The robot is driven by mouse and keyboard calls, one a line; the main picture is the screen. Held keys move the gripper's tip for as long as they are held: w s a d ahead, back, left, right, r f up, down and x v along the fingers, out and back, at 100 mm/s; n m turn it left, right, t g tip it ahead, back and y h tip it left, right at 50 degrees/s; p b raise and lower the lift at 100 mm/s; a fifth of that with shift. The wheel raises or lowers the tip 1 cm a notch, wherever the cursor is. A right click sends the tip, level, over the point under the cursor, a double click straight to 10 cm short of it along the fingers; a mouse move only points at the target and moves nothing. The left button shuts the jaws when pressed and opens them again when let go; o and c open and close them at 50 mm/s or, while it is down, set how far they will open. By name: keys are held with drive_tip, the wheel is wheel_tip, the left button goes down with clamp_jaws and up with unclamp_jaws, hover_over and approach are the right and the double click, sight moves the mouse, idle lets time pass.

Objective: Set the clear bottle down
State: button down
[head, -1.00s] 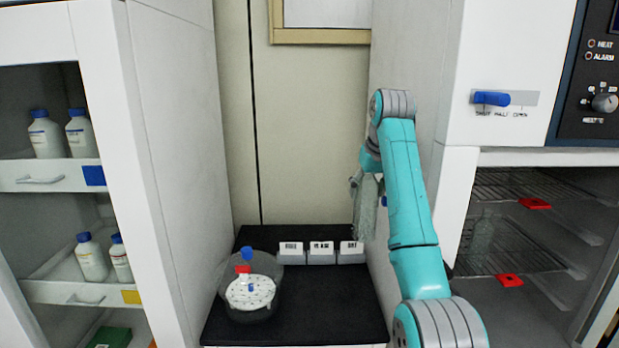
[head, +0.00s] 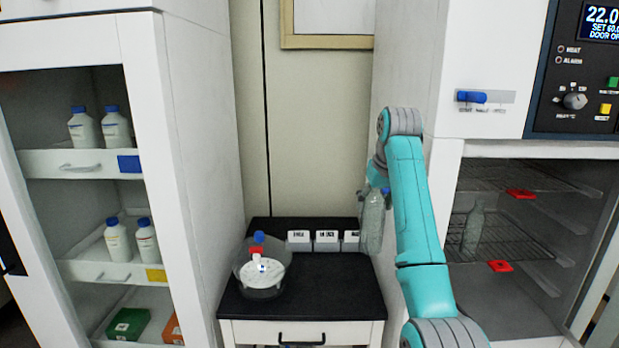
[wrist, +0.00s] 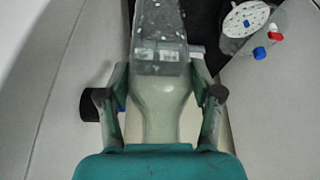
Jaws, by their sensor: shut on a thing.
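The clear bottle (head: 373,222) hangs upright from my gripper (head: 372,192) in the head view, in front of the right part of the black-topped cabinet (head: 305,293). In the wrist view the bottle (wrist: 160,85) lies between both fingers of my gripper (wrist: 162,97), which is shut on its narrower neck part. The bottle's lower end points toward the dark top, and I cannot tell the exact gap below it. The arm hides part of the cabinet's right side.
A round clear vessel with a white perforated disc (head: 262,275) and red and blue caps stands on the left of the black top. Several labelled boxes (head: 326,240) line the back. An open oven with wire racks (head: 500,235) holds another clear bottle (head: 473,230). Left shelves hold white bottles (head: 117,240).

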drive_tip(key=s+d+f+m, duration=0.1)
drive_tip(key=s+f, duration=0.3)
drive_tip(key=f, duration=1.2)
drive_tip(key=s+f, duration=0.4)
drive_tip(key=f, duration=1.3)
drive_tip(key=s+d+f, duration=0.1)
drive_tip(key=s+f, duration=2.1)
drive_tip(key=s, duration=0.2)
drive_tip(key=shift+f+m+h, duration=0.15)
drive_tip(key=shift+m+h, duration=0.15)
drive_tip(key=shift+m, duration=0.1)
drive_tip(key=shift+s, duration=0.1)
